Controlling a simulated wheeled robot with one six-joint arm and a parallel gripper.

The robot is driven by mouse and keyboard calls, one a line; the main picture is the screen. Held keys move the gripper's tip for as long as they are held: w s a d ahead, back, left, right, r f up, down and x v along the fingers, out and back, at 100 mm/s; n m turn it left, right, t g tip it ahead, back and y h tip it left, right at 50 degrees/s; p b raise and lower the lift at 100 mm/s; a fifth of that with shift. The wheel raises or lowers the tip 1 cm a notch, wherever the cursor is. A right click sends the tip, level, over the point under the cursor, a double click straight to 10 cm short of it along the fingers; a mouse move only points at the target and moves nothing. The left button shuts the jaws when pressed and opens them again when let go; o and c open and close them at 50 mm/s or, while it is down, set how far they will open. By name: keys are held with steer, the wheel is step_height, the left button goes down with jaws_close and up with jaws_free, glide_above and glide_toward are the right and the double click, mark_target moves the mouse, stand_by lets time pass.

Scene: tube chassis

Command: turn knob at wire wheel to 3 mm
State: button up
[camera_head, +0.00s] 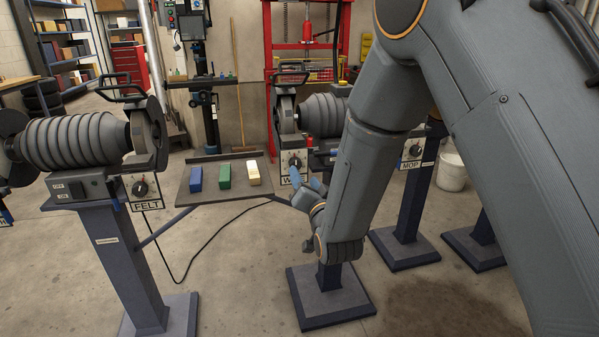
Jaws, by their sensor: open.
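The middle grinder carries a knob (295,160) on a pale dial plate. The label below it (285,180) shows only a first letter "W"; my gripper hides the rest. The pointer's reading on this dial is too small to tell. My gripper (306,179), with bluish fingers, is just below and to the right of the knob in the picture. It is open, and nothing shows between its fingers. I cannot tell whether a finger touches the knob or the plate.
A grinder with a FELT knob (141,188) stands at left, and a MOP knob (415,151) is at right beyond my arm. A tray (225,197) holds blue, green and pale bars. A black cable lies on the floor. A red press (268,60) stands behind.

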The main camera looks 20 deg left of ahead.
mark_target(297, 164)
steer(key=x, duration=0.7)
steer(key=shift+w+a+p, duration=0.2)
steer(key=shift+w+p, duration=0.05)
steer(key=shift+p, duration=0.1)
steer(key=c, duration=1.1)
